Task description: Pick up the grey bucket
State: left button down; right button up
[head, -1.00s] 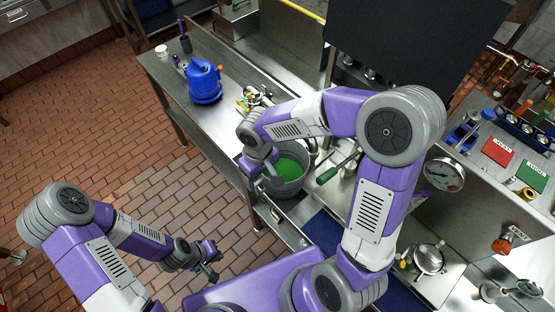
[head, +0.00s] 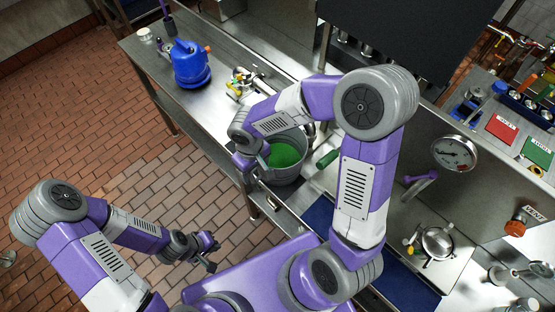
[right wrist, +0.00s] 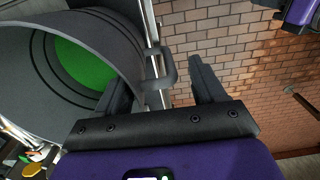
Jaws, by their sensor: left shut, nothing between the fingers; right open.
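The grey bucket (head: 288,176) stands on the metal counter, with a green inside. My right arm partly covers it in the head view. My right gripper (head: 248,172) is at the bucket's left side, fingers open. In the right wrist view the bucket (right wrist: 95,45) fills the left, and a grey loop-shaped piece (right wrist: 165,68) on its side shows between the spread fingers of my right gripper (right wrist: 165,88). Whether either finger touches the bucket I cannot tell. My left gripper (head: 208,255) is shut and empty, low over the floor, away from the bucket.
A blue jug (head: 190,65) stands further back on the counter (head: 222,108), with brass valve fittings (head: 242,82) near the bucket. A green-handled tool (head: 327,158) lies right of the bucket. The tiled floor at left is clear.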

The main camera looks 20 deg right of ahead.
notch_tip(320, 180, down, 2)
jog(key=shift+f, duration=0.2)
jog(key=shift+a+r, duration=0.1)
grip_shut()
